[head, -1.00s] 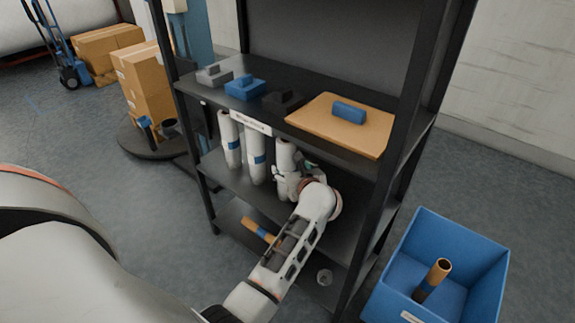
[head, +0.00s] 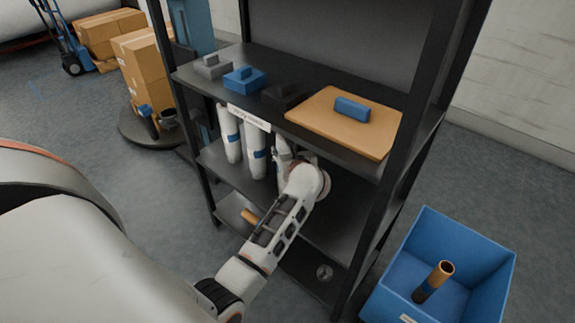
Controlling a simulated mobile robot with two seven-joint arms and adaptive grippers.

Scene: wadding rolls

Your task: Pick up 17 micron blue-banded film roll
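Two white film rolls with blue bands, one on the left (head: 230,137) and one beside it (head: 256,158), stand on the middle shelf below a white label. A third white roll (head: 283,168) is to their right, leaning slightly. My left arm reaches into the shelf, and its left gripper (head: 293,158) is against this third roll. The wrist, the shelf edge and the roll hide the fingertips, so their opening and any band on this roll are not visible. My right gripper is not in view.
The top shelf (head: 223,83) carries grey, blue and dark blocks and a tan board (head: 335,128) with a blue block (head: 352,108). Black posts frame the rack. A blue bin (head: 475,250) with a tan-and-dark tube (head: 432,283) stands at right. A tan roll (head: 249,215) lies lower.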

